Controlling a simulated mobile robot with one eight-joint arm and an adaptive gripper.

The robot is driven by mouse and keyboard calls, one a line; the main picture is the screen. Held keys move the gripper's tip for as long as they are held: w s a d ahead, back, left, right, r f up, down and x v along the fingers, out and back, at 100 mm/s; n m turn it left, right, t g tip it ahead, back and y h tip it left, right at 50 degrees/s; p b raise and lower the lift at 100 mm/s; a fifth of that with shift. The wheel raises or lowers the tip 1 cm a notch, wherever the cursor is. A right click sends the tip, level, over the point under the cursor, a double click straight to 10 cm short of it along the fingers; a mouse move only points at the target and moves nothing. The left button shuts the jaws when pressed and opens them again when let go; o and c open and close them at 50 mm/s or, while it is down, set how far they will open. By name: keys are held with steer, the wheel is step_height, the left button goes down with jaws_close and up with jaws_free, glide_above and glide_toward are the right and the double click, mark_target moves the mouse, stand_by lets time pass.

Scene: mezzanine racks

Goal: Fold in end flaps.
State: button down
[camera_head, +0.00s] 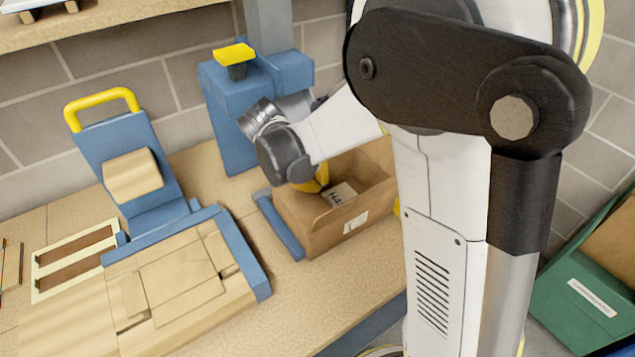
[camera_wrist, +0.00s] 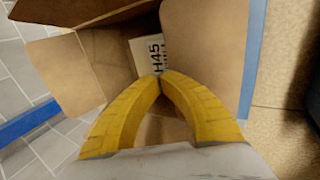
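An open brown cardboard box (camera_head: 310,235) stands on the workbench, with a white item marked H45 (camera_head: 340,194) inside. In the wrist view, one flap (camera_wrist: 60,76) spreads out at the left and a broad cardboard panel (camera_wrist: 215,45) lies at the right. Another flap (camera_wrist: 85,10) shows at the top left. My gripper (camera_wrist: 158,77) has yellow curved fingers whose tips meet, with nothing seen between them. They are over the box opening, with the H45 item (camera_wrist: 148,55) beyond the tips. In the head view my wrist hides part of the box's left side.
A blue strip (camera_head: 278,224) runs along the box's left side. A blue post with a yellow top (camera_head: 233,54) stands behind. A blue fixture holding a flat cardboard blank (camera_head: 180,277) is at the left. A green bin (camera_head: 580,300) is at the lower right.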

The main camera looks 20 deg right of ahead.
step_height(320, 180, up, 15)
steer(key=p, duration=0.5)
steer(key=shift+f+p, duration=0.2)
steer(key=shift+p, duration=0.1)
